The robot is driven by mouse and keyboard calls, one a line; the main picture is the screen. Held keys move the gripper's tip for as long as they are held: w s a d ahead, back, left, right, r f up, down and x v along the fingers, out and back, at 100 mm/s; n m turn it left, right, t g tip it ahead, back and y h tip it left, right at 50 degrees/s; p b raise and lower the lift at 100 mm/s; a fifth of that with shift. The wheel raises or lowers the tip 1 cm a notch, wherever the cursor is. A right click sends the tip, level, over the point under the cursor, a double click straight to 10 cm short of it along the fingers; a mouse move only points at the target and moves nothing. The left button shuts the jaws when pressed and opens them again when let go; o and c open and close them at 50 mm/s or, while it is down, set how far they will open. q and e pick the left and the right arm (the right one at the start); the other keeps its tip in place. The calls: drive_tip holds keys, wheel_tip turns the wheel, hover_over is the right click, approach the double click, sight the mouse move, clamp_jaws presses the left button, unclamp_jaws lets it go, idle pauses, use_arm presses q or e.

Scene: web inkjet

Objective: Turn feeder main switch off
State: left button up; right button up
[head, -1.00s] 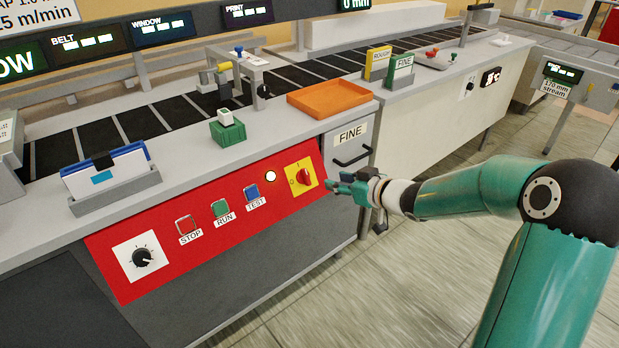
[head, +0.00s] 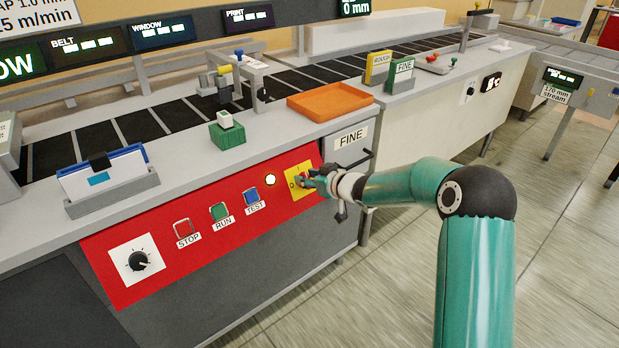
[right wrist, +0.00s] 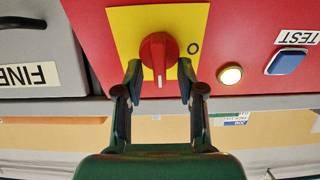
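The feeder main switch is a red rotary knob (right wrist: 158,55) on a yellow plate (right wrist: 124,25). In the right wrist view, which is upside down, its white line points down the picture, not toward the O mark (right wrist: 194,48). In the head view the yellow plate (head: 292,191) shows at the right end of the red panel, and the gripper largely hides the knob. My right gripper (head: 311,182) is at the switch. In the right wrist view its fingers (right wrist: 160,75) are open, one on each side of the knob, with gaps visible. My left gripper is in neither view.
A lit lamp (head: 270,179), a blue TEST button (head: 251,194), a green RUN button (head: 219,211) and a STOP button (head: 183,227) sit left of the switch. A drawer labelled FINE (head: 351,138) is at the right. An orange tray (head: 330,102) lies above.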

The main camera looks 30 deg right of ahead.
clamp_jaws()
drive_tip(key=shift+n, duration=0.4)
drive_tip(key=n, duration=0.1)
drive_tip(key=n+p, duration=0.1)
drive_tip(key=n, duration=0.1)
drive_tip(key=shift+s+a+n, duration=0.1)
drive_tip(key=shift+a+n, duration=0.1)
drive_tip(key=shift+n, duration=0.1)
drive_tip(key=n, duration=0.4)
drive_tip(key=shift+a+f+n+y+p, duration=0.2)
drive_tip(key=shift+n+y+p, duration=0.1)
drive_tip(key=shift+n+y, duration=0.1)
drive_tip(key=n, duration=0.4)
drive_tip(key=shift+s+a+f+n+g, duration=0.15)
drive_tip(key=shift+f+n+g, duration=0.05)
drive_tip(key=shift+n+g, duration=0.2)
drive_tip(key=shift+s+f+n+g+y, duration=0.1)
drive_tip(key=shift+f+n+g+y, duration=0.05)
drive_tip(key=shift+n, duration=1)
drive_tip(key=shift+s+f+n+g+y, duration=0.1)
drive_tip(key=shift+f+n+g+y, duration=0.05)
drive_tip(key=shift+n, duration=1)
drive_tip(key=shift+a, duration=0.1)
